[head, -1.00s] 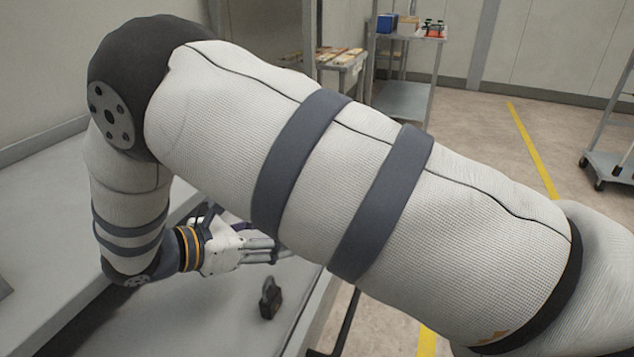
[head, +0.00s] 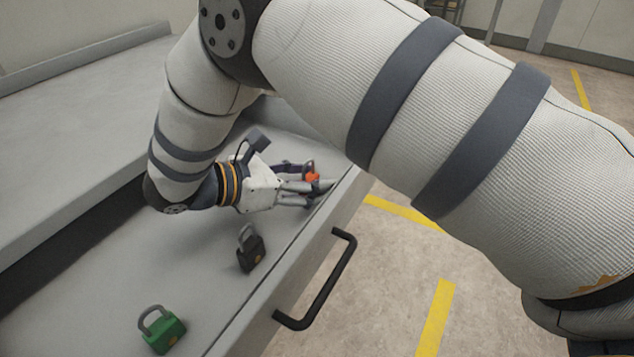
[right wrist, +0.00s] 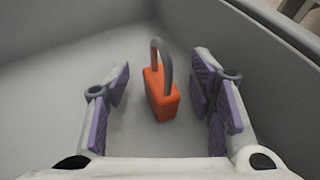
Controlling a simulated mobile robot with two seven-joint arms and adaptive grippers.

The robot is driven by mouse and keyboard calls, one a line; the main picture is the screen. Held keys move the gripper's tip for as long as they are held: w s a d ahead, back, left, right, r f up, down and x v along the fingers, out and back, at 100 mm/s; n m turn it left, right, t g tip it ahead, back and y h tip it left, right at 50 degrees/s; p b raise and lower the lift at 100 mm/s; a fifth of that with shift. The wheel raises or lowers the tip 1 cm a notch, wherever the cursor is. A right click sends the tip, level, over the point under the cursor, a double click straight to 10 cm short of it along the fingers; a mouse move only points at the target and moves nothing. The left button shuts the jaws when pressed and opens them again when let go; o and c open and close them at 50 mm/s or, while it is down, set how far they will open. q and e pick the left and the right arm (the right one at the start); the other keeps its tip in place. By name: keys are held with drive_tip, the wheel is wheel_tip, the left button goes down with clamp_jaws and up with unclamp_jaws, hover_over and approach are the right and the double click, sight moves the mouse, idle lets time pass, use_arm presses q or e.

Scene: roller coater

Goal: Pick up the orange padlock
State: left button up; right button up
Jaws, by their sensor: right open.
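The orange padlock (right wrist: 161,96) stands upright on the drawer floor in the right wrist view, its grey shackle up. It lies between and a little beyond the two purple-padded fingers of my right gripper (right wrist: 160,105), with a gap on both sides. In the head view only a small part of the orange padlock (head: 312,177) shows among the fingers of my right gripper (head: 308,186). My right gripper is open and low inside the drawer. My left gripper is not in view.
A black padlock (head: 250,250) and a green padlock (head: 162,330) stand in the same open drawer (head: 205,285), nearer the bottom of the head view. The drawer front has a black handle (head: 335,280). A grey worktop (head: 75,120) lies at the left.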

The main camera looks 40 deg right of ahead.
drive_tip(key=shift+a, duration=0.1)
clamp_jaws()
drive_tip(key=shift+r, duration=0.15)
